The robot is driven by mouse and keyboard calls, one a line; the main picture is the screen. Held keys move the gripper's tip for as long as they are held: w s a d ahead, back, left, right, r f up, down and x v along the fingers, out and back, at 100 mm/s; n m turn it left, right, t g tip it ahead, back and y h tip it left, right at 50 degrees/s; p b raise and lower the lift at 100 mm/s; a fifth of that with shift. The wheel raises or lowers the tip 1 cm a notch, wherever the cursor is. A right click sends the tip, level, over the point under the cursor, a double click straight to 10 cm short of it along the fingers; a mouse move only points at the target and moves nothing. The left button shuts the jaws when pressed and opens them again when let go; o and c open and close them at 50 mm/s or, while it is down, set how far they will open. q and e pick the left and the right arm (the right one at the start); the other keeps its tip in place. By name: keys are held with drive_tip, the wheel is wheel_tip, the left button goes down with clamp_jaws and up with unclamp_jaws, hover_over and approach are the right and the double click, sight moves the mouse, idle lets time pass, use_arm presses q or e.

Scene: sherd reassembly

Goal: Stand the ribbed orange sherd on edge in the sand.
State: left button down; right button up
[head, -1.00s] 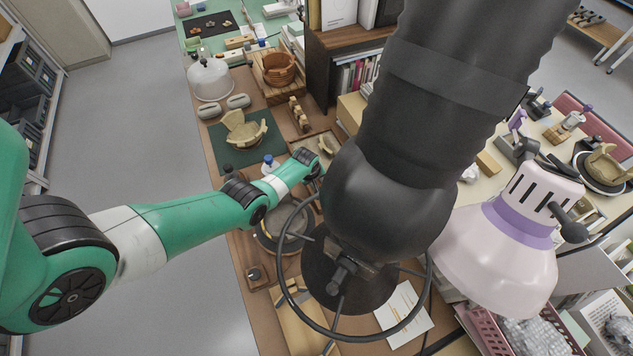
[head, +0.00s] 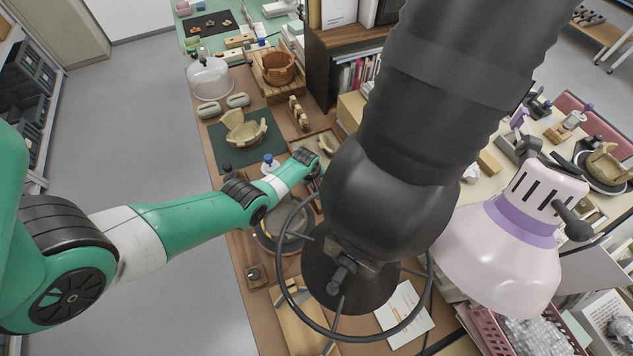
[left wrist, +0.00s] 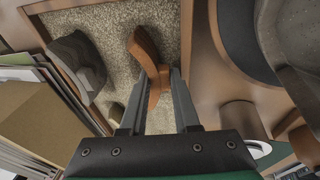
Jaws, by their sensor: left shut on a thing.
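The ribbed orange sherd (left wrist: 148,60) shows in the left wrist view as a narrow, curved orange-brown piece. My left gripper (left wrist: 157,80) is shut on it, with a dark finger on each side of its lower part. The sherd is over the sand (left wrist: 105,22) of a wooden-walled tray; I cannot tell whether its lower edge touches the sand. In the head view the sherd and my left fingertips are hidden behind a large black duct and hood. My right gripper is in neither view.
A grey sherd (left wrist: 78,62) lies in the sand at the left. A dark round piece (left wrist: 300,40) on a stand is at the right. The black ribbed duct (head: 440,110) and a pink-white lamp (head: 500,250) block much of the head view. A green mat (head: 235,152) holds a pale partial vessel.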

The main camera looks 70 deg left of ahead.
use_arm(q)
drive_tip(key=c, duration=1)
unclamp_jaws()
drive_tip(key=o, duration=0.4)
drive_tip(key=shift+w, duration=0.15)
drive_tip(key=shift+o, duration=0.2)
drive_tip(key=p+v, duration=1.1)
drive_tip(key=p, duration=0.2)
drive_tip(key=shift+r+p, duration=0.3)
drive_tip(key=shift+r, duration=0.05)
